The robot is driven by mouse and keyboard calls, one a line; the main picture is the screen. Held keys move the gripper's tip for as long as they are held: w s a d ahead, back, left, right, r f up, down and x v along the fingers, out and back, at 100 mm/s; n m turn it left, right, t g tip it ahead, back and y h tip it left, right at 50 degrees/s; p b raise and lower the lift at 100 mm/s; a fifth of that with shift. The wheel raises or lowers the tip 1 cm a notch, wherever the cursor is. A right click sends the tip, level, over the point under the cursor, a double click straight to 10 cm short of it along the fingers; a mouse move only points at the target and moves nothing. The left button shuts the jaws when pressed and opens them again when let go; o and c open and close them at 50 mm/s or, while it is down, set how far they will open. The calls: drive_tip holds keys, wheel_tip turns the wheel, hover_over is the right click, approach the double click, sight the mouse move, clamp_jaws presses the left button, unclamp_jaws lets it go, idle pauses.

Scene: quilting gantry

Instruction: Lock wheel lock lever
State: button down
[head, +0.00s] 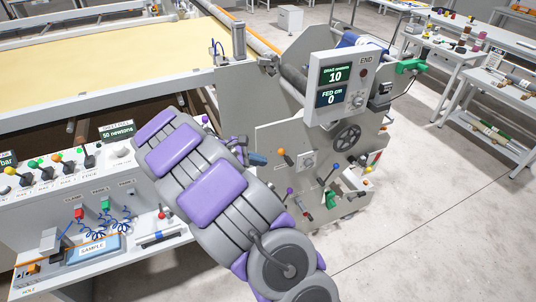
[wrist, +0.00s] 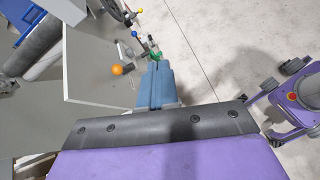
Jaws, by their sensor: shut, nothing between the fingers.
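My gripper (head: 258,158) is shut and empty, its blue fingers in front of the machine's grey side panel (head: 270,137). In the wrist view the closed fingers (wrist: 157,66) point toward several knobbed levers. An orange-knobbed lever (head: 281,153) is just right of the fingertips in the head view; its orange ball (wrist: 117,70) is left of them in the wrist view. A spoked handwheel (head: 347,137) sits under the display box. A blue-knobbed lever (head: 335,168), a yellow knob (head: 368,169) and a green handle (head: 329,199) are lower right. No readable label shows which is the wheel lock lever.
The display box (head: 340,87) reads "DRAG newtons 10" and "FED cm 0". A control bench (head: 60,205) with coloured levers and a SAMPLE pad (head: 92,249) stands at left. A yellow fabric bed (head: 110,60) lies behind.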

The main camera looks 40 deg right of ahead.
drive_tip(key=w+f+n+t+h+p, duration=0.2)
drive_tip(key=w+f+n, duration=0.5)
drive_tip(key=w+f, duration=0.35)
drive_tip(key=shift+s+d+f+b, duration=0.1)
drive_tip(key=shift+d+f+b, duration=0.4)
drive_tip(key=shift+d, duration=1.7)
drive_tip(key=shift+s+d+f+b, duration=0.1)
drive_tip(key=shift+d+f+b, duration=0.4)
drive_tip(key=shift+d, duration=1.75)
drive_tip(key=shift+s+d+f+b, duration=0.1)
drive_tip(key=shift+d+f+b, duration=0.4)
drive_tip(key=shift+d, duration=1.7)
drive_tip(key=shift+r+t, duration=0.1)
drive_tip(key=shift+t, duration=0.2)
